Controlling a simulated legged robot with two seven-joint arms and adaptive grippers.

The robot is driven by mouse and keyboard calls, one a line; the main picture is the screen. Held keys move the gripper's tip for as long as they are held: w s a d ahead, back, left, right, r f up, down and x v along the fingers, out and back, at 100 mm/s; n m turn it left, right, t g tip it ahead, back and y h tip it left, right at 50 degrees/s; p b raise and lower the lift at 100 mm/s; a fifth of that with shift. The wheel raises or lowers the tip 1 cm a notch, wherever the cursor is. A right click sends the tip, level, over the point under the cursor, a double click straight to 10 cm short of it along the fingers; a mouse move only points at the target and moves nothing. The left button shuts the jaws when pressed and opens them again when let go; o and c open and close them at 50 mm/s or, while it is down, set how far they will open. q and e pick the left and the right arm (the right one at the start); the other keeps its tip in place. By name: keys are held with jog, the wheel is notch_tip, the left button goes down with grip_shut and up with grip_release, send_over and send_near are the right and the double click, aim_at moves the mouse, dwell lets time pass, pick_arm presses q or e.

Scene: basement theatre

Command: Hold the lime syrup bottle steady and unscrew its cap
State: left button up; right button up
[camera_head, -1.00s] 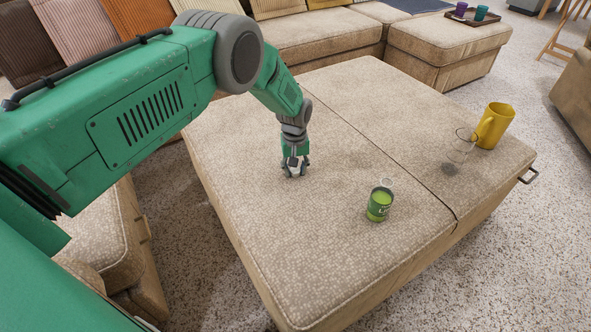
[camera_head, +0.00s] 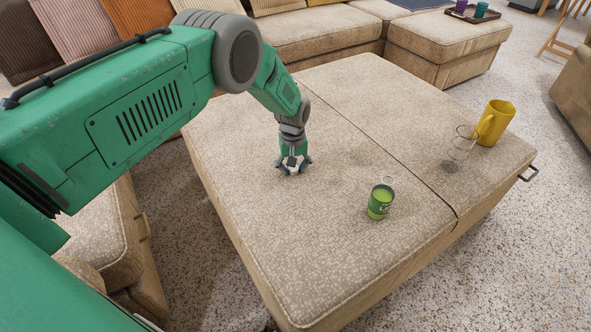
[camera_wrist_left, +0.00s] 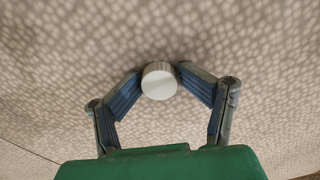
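The lime syrup bottle (camera_head: 380,203), with green contents, a label and a clear upper part, stands upright on the ottoman in the head view. No cap shows on it. My left gripper (camera_head: 294,165) is low over the ottoman, left of and behind the bottle, apart from it. Its fingers are spread. A small pale round cap (camera_wrist_left: 159,81) lies between its fingertips in the left wrist view. A slight contact with the fingertips cannot be ruled out. My right gripper is not in view, and nothing holds the bottle.
The tan ottoman (camera_head: 300,270) has a seam and much bare room. A yellow pitcher (camera_head: 496,122) and a clear glass (camera_head: 463,146) stand at its right. A tray (camera_head: 472,15) with cups is on the far sofa. My left arm covers the left side.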

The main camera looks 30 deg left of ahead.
aim_at(267, 219)
pick_arm(q)
notch_tip(267, 219, up, 13)
jog(key=p, duration=0.5)
jog(key=s+f, duration=0.2)
jog(key=s, duration=0.1)
jog(key=s+f+m, duration=0.1)
jog(key=s+f, duration=0.2)
jog(key=s+d+f+m, duration=0.1)
jog(key=s+f, duration=0.2)
jog(key=s, duration=0.1)
jog(key=shift+d+f, duration=0.1)
jog(key=shift+m, duration=0.9)
jog(key=s+f, duration=0.1)
jog(key=s, duration=0.1)
jog(key=s+f, duration=0.1)
jog(key=s, duration=0.2)
jog(key=s+f, duration=0.1)
jog(key=s, duration=0.2)
jog(key=shift+d, duration=0.3)
jog(key=s+d+r+m, duration=0.1)
jog(key=s+r+m, duration=0.1)
jog(key=s, duration=0.9)
jog(key=s+r+m, duration=0.2)
jog(key=s, duration=1)
notch_tip(267, 219, up, 13)
jog(key=p, duration=1.3)
jog(key=shift+w+t, duration=0.25)
jog(key=shift+t, duration=0.15)
